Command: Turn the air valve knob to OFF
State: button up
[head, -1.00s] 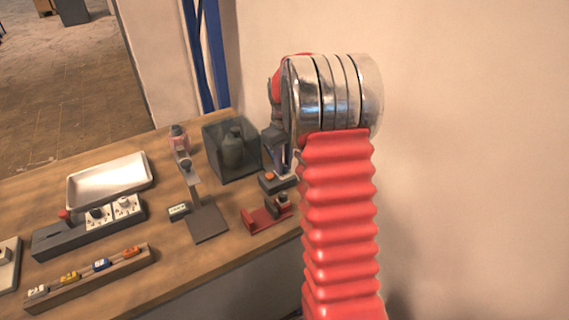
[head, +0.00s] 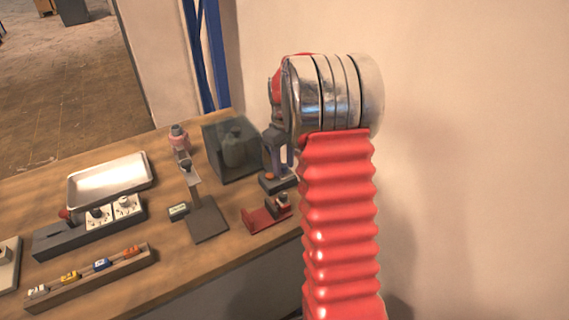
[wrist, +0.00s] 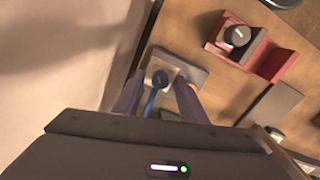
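My gripper (head: 278,155) hangs over the back right of the table, just above a small dark box (head: 280,186) with an orange spot on top. In the wrist view my gripper (wrist: 162,92) is open, its fingers apart. A dark round knob-like part with a blue stem (wrist: 158,80) shows between them over a grey plate (wrist: 188,68); I cannot tell whether the fingers touch it. A long grey box (head: 60,240) at the left has a red knob (head: 66,215) and two white dials with black knobs (head: 98,214) (head: 125,203). Labels are too small to read, so I cannot tell which is the air valve.
A red bracket (head: 262,218) with a dark round part stands close in front; it also shows in the wrist view (wrist: 262,58). A dark clear case (head: 222,160) stands behind left, a grey stand (head: 207,220) left. A metal tray (head: 110,180) lies farther left. The wall is at right.

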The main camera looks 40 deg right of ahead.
aim_at(284, 165)
notch_tip(284, 165, up, 14)
jog(key=shift+f, duration=0.15)
dwell(0.7)
dwell(0.5)
